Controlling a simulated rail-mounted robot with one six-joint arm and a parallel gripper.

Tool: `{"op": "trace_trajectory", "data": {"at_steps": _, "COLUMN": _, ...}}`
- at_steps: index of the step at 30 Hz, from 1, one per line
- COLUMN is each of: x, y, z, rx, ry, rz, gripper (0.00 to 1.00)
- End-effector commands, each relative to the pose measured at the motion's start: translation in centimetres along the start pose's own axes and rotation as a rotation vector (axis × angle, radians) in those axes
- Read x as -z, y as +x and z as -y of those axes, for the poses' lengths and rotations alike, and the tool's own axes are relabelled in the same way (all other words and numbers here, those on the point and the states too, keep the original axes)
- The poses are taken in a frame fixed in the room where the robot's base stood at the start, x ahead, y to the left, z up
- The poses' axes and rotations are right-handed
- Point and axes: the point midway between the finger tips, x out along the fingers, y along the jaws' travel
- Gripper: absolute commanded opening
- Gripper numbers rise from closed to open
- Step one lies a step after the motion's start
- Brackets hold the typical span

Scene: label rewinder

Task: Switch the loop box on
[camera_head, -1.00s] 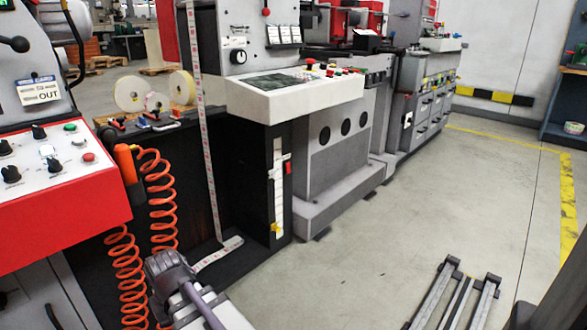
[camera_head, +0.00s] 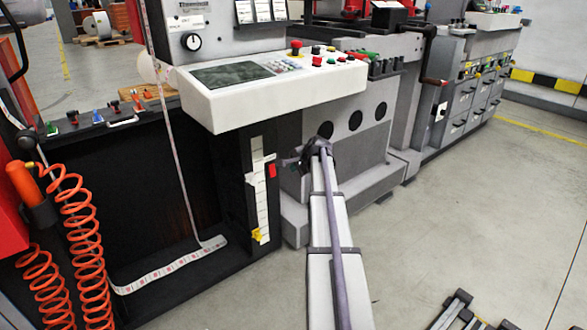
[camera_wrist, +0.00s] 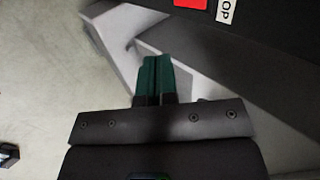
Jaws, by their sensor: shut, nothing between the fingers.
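The black box below the white console holds a hanging white printed label web (camera_head: 172,130) that runs down to its floor, and seems to be the loop box (camera_head: 200,282). My gripper (camera_wrist: 158,62) shows green fingers together and empty in the wrist view, with grey machine parts beyond. In the head view my arm's end is in front of the grey cabinet, right of the scale; the fingertips are not distinguishable there.
The white console (camera_head: 265,85) overhangs the box, with red and green buttons. Orange coiled hoses (camera_head: 82,230) hang at the left. A grey cabinet (camera_head: 355,150) with round holes stands behind my arm. Floor at the right is mostly open.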

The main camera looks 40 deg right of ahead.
Motion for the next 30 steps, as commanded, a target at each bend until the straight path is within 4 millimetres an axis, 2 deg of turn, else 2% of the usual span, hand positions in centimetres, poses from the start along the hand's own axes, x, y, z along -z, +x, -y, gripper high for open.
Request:
{"op": "trace_trajectory", "data": {"at_steps": 10, "x": -0.1, "y": 0.0, "z": -0.1, "rx": 0.001, "ry": 0.023, "rz": -0.003, "gripper": 0.0}}
{"op": "trace_trajectory", "data": {"at_steps": 14, "x": -0.1, "y": 0.8, "z": -0.2, "rx": 0.0, "ry": 0.022, "rz": -0.002, "gripper": 0.0}}
{"op": "trace_trajectory", "data": {"at_steps": 20, "x": -0.1, "y": 4.1, "z": -0.5, "rx": 0.0, "ry": 0.02, "rz": -0.001, "gripper": 0.0}}
{"op": "trace_trajectory", "data": {"at_steps": 29, "x": -0.1, "y": 10.8, "z": -0.6, "rx": -0.001, "ry": 0.019, "rz": -0.002, "gripper": 0.0}}
{"op": "trace_trajectory", "data": {"at_steps": 30, "x": 0.0, "y": 11.1, "z": 0.2, "rx": 0.0, "ry": 0.02, "rz": -0.001, "gripper": 0.0}}
